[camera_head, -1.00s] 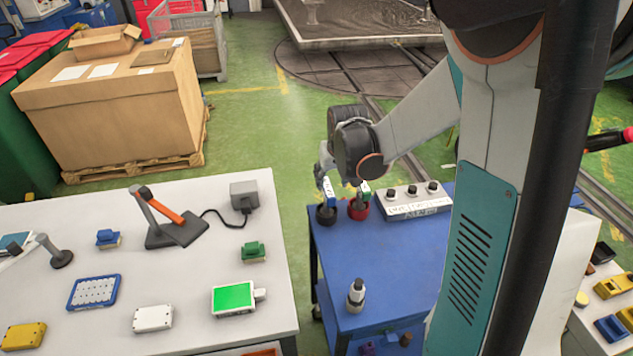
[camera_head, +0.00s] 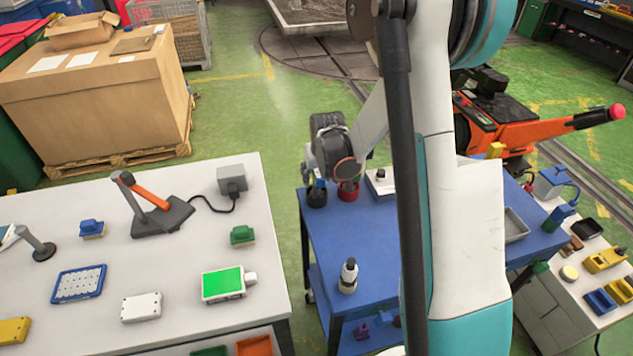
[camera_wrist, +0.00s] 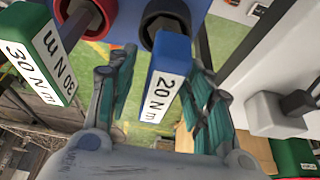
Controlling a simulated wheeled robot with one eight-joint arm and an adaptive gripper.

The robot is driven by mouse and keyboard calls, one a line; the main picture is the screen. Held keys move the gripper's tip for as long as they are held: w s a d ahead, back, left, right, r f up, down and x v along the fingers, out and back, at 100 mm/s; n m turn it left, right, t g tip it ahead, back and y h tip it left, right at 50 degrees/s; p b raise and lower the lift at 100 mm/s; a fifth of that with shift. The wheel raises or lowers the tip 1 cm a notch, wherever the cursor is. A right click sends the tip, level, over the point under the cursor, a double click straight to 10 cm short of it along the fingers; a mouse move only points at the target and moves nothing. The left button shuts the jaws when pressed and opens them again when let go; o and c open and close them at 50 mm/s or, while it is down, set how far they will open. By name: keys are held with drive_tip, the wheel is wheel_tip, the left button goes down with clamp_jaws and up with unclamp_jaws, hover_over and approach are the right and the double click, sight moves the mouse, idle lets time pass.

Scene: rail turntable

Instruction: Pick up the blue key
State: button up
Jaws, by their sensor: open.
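The blue key (camera_wrist: 172,50) has a blue block head with a white label reading 20 Nm. It stands in a dark round cup (camera_wrist: 160,22) in the wrist view. My gripper (camera_wrist: 163,98) is open, with one finger on each side of the key's head. I cannot tell whether either finger touches it. In the head view my gripper (camera_head: 325,172) is over the left end of the blue cart, above the dark cup (camera_head: 316,198), and mostly hides the key.
A green key (camera_wrist: 42,58) marked 30 Nm stands close beside, at a red cup (camera_wrist: 98,18). The red cup (camera_head: 348,193) also shows in the head view. A white box (camera_head: 379,184) is right of it on the blue cart (camera_head: 380,235). A white table (camera_head: 180,265) is at left.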

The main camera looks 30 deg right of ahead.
drive_tip(key=shift+x, duration=0.9)
clamp_jaws()
drive_tip(key=shift+r, duration=0.1)
